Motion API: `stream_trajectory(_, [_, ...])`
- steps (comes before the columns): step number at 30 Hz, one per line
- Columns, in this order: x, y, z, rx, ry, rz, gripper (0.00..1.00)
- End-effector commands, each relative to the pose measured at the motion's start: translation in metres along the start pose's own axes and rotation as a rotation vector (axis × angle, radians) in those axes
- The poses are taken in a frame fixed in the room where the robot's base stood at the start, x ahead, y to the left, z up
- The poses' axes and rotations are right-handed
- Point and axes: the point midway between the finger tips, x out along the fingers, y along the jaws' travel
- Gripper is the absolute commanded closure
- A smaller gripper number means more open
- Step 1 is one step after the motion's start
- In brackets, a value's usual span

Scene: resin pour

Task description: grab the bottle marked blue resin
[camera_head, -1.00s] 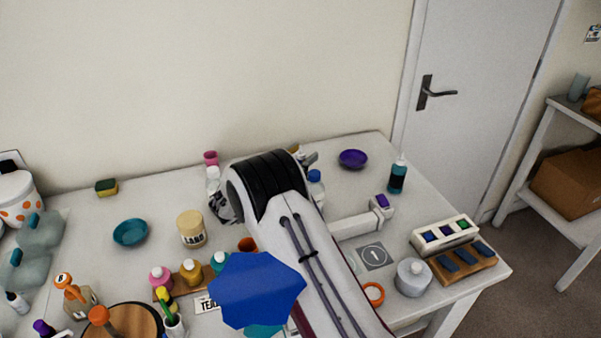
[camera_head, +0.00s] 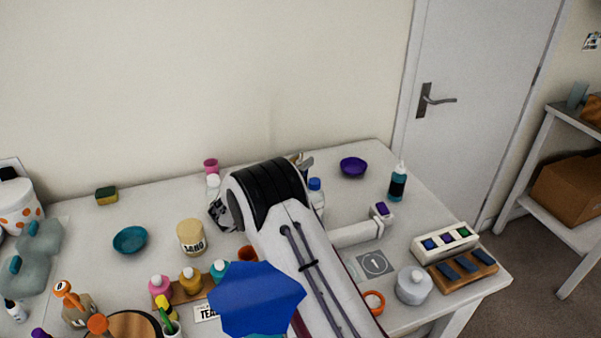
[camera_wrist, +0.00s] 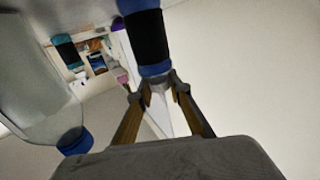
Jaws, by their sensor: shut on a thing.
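In the wrist view, my gripper (camera_wrist: 162,80) is shut on a blue bottle (camera_wrist: 148,6) with a wide black band, held at its near end between the fingertips. No lettering on it can be read. A clear bottle with a blue cap (camera_wrist: 76,141) is close by on the left of that view, apart from the fingers. In the head view, my arm hides the held bottle and most of my gripper; a bit of it (camera_head: 303,161) shows beyond the black joint. A blue-capped bottle (camera_head: 316,186) stands just right of the arm.
A purple bowl (camera_head: 353,167) and a teal bottle (camera_head: 398,182) stand to the right. A white jar (camera_head: 213,186) and a pink cup (camera_head: 211,166) are left of the arm. A labelled tub (camera_head: 191,238) and several small bottles stand nearer. Bare table lies around the purple bowl.

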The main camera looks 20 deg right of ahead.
Motion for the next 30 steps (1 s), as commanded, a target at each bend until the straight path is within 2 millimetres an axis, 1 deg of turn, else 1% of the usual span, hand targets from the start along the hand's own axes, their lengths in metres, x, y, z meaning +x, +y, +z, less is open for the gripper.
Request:
stream_trajectory(1, [-0.001,0.002,0.007,-0.008,-0.012,0.001,1.00])
stream_trajectory(2, [-0.001,0.002,0.006,-0.008,-0.012,0.001,1.00])
stream_trajectory(5, [-0.001,0.002,0.003,-0.008,-0.012,0.001,1.00])
stream_trajectory(8, [-0.001,0.001,-0.005,-0.008,-0.011,0.001,1.00])
stream_trajectory(11, [0.000,0.001,-0.016,-0.005,-0.009,0.001,1.00])
stream_trajectory(24, [0.000,0.000,-0.078,-0.001,-0.005,0.001,1.00])
stream_trajectory(27, [0.000,-0.001,-0.088,-0.002,-0.004,0.001,1.00])
stream_trajectory(30, [0.000,-0.001,-0.094,-0.003,-0.004,0.001,1.00])
